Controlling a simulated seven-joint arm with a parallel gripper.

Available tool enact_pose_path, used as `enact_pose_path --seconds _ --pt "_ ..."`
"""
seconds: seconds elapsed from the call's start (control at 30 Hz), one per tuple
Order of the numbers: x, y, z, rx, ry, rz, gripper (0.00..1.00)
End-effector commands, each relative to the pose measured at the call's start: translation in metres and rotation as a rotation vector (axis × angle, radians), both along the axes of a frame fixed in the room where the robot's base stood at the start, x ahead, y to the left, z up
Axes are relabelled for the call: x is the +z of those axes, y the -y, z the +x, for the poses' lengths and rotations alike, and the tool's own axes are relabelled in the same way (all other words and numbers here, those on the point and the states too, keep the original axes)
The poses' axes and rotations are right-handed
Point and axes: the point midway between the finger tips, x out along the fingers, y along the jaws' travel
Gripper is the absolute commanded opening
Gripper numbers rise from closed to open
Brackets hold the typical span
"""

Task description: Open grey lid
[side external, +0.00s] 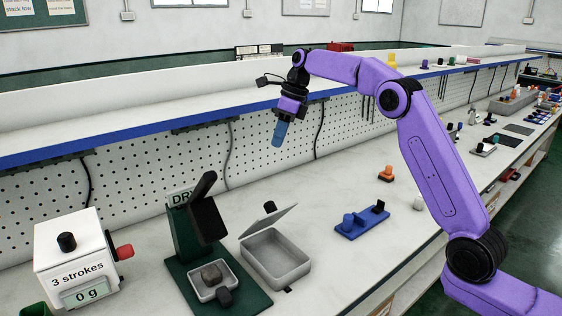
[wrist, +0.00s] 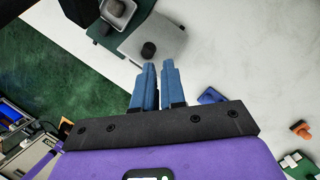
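The grey lid (side external: 268,222) is tilted up from the open grey box (side external: 275,260) in the side view, and the inside of the box shows. Its black knob (side external: 269,207) sticks up behind the lid's edge. In the wrist view the lid (wrist: 135,40) shows from above with its round black knob (wrist: 148,50) just beyond my fingertips. My gripper (side external: 277,143) is high above the bench, well clear of the lid, with its blue fingers pointing down. In the wrist view the fingers (wrist: 159,66) are nearly together with nothing between them.
A green stand with a black lever (side external: 206,215) and a small tray (side external: 212,283) stands left of the box. A white "3 strokes" box (side external: 75,250) is at the far left. A blue block (side external: 362,220) and orange piece (side external: 386,174) lie to the right.

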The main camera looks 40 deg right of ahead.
Motion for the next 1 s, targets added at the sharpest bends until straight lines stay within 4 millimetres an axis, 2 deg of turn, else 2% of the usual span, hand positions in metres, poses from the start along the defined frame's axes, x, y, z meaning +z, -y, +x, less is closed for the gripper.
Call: enact_pose_path --seconds 0.2,0.6,1.0 --pt "0.024 0.000 0.000 0.001 0.005 0.000 0.00" --pt "0.047 0.000 0.000 0.001 0.003 0.000 0.00" --pt "0.033 -0.006 -0.019 0.312 0.010 -0.205 0.00"
